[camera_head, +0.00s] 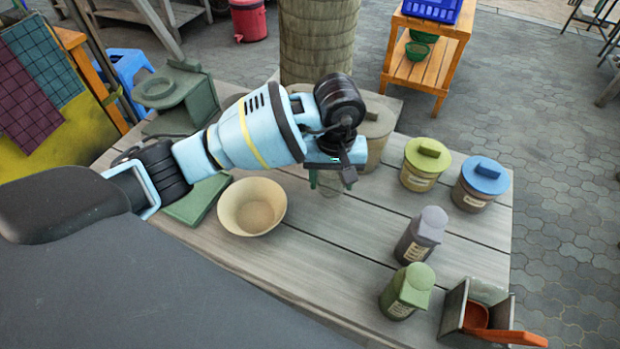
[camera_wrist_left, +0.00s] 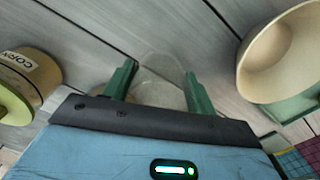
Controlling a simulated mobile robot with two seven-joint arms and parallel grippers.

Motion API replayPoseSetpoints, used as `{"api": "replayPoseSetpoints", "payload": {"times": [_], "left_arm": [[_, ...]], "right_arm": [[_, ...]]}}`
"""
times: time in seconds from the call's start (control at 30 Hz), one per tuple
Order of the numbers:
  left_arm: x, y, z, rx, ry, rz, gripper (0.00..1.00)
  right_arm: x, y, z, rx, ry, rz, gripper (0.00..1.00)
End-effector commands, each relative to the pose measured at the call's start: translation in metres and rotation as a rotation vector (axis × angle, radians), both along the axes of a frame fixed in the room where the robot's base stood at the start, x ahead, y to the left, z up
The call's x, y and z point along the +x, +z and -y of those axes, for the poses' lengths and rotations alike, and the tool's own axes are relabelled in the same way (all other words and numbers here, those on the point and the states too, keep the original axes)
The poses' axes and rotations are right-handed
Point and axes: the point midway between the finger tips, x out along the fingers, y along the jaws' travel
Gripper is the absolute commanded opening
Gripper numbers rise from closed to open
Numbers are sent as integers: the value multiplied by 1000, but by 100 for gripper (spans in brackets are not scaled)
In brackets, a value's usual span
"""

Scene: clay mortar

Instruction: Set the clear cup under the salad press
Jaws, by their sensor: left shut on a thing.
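The clear cup (camera_head: 330,188) is see-through and stands out only faintly against the grey planks. My left gripper (camera_head: 329,181) is over the table's middle, with its green fingers on either side of the cup. In the left wrist view the gripper (camera_wrist_left: 160,85) is shut on the cup (camera_wrist_left: 160,92). Whether the cup touches the table, I cannot tell. The dark green salad press (camera_head: 185,95) stands at the table's back left corner, apart from the cup and left of my gripper. My right gripper is not in view.
A beige bowl (camera_head: 252,207) sits between cup and press side, near a green board (camera_head: 196,200). Yellow-lidded (camera_head: 425,165) and blue-lidded (camera_head: 481,184) jars, two shakers (camera_head: 421,235) (camera_head: 407,291) and a scoop box (camera_head: 455,312) stand right. A thick trunk (camera_head: 319,40) rises behind.

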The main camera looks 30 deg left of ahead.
Motion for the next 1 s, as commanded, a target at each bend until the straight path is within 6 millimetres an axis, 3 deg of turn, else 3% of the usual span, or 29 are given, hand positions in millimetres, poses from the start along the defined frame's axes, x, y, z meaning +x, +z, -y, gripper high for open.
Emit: {"api": "replayPoseSetpoints", "payload": {"times": [0.13, 0.43, 0.57, 0.8, 1.0], "left_arm": [[-1, -1, -24, 0, 1, 0, 34], [-1, -3, -34, -1, -1, 0, 34], [-2, -6, -48, 0, 2, -1, 34], [-2, -37, -45, -1, 0, 0, 34], [-1, -39, -46, 0, -1, 1, 34]], "right_arm": [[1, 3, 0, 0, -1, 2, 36], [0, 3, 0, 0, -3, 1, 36], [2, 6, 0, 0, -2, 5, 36], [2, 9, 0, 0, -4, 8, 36], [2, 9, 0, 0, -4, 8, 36]]}}
